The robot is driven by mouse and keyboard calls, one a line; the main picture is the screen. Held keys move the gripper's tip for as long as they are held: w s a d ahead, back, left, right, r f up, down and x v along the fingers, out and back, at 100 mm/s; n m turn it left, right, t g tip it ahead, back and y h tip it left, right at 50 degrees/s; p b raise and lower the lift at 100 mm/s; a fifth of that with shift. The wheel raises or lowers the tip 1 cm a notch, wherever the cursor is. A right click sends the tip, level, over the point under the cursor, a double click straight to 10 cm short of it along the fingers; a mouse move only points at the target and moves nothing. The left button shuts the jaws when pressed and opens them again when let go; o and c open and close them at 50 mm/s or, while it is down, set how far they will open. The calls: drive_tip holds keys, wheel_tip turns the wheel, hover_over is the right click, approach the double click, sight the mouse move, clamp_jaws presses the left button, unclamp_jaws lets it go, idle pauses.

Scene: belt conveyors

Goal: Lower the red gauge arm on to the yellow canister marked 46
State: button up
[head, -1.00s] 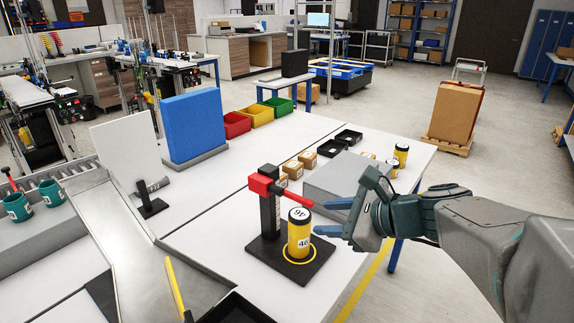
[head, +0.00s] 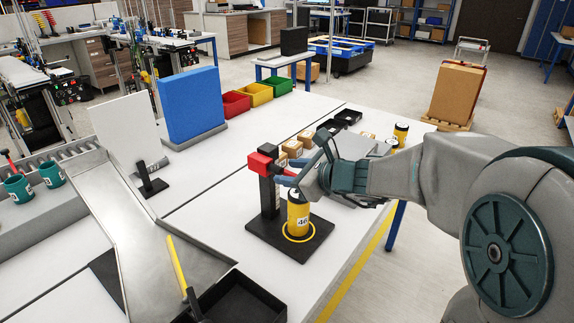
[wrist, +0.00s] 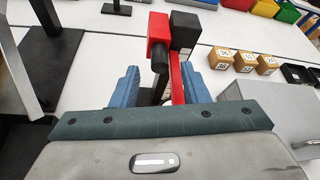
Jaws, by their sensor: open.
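The yellow canister (head: 299,218) marked 46 stands upright inside a yellow ring on the black gauge base (head: 262,240). Its top is partly covered by my gripper (head: 288,186). The gauge has a black post (head: 267,192) and a red block (head: 261,161) at its top. The red gauge arm (head: 287,172) sticks out from there, mostly hidden behind my gripper in the head view. In the wrist view, the red arm (wrist: 177,82) lies between my two blue fingers, nearer the right one. My gripper (wrist: 160,74) is open, with gaps beside the arm. The canister is hidden there.
Small brown boxes (head: 292,148) and a grey box (wrist: 255,110) stand close beyond the gauge. A black tray (head: 240,296) and metal chute (head: 140,240) are at the front left. Another yellow canister (head: 400,132) stands at the table's right edge.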

drive_tip(key=shift+w+a+f, duration=0.25)
drive_tip(key=shift+w+a, duration=0.2)
drive_tip(key=shift+a, duration=0.05)
clamp_jaws()
wheel_tip(320, 180, down, 5)
drive_tip(key=b, duration=0.5)
drive_tip(key=shift+s, duration=0.1)
drive_tip(key=shift+f, duration=0.15)
unclamp_jaws()
